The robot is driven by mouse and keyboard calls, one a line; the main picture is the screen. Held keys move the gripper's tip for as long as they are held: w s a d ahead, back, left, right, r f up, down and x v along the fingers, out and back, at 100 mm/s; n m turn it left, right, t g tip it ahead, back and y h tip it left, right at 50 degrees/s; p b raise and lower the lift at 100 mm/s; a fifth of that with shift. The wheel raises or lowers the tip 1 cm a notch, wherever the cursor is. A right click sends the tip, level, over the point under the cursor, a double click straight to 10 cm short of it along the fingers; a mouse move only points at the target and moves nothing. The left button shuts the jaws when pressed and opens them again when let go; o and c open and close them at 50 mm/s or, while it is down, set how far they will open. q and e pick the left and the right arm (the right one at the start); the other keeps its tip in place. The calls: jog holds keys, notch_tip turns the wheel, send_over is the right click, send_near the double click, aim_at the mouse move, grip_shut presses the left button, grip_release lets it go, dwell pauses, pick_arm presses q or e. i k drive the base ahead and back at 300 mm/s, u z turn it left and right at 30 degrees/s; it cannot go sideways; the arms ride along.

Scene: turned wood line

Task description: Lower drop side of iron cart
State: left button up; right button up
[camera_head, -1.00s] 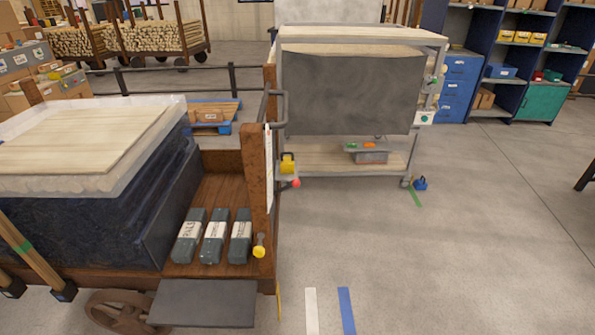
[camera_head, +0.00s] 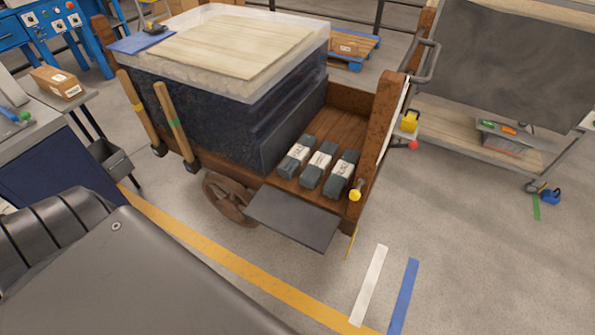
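A wooden cart (camera_head: 228,167) with a spoked wheel (camera_head: 230,198) stands in the middle. A dark grey flat panel (camera_head: 295,218) sticks out at its near side, sloping slightly; I cannot tell how it is fixed. Several dark grey wrapped blocks (camera_head: 318,165) lie on the cart bed behind it. A yellow-headed knob (camera_head: 356,191) sits beside the right end post (camera_head: 376,142). A grey metal handle (camera_head: 427,62) stands at that end, with a yellow part (camera_head: 409,121) and a red knob (camera_head: 413,145) below it. Neither of my grippers is in view.
A large dark block (camera_head: 215,112) with a pale board on top fills the cart's left. Two wooden poles (camera_head: 174,122) lean at its near side. A metal rack (camera_head: 480,125) with a grey panel stands right. A workbench (camera_head: 60,170) is at left. Floor at lower right is clear.

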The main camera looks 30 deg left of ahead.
aim_at(307, 224)
jog(key=z, duration=0.9)
jog(key=k, duration=1.05)
jog(key=u, duration=1.2)
jog(key=i, duration=0.5)
jog(key=z, duration=0.05)
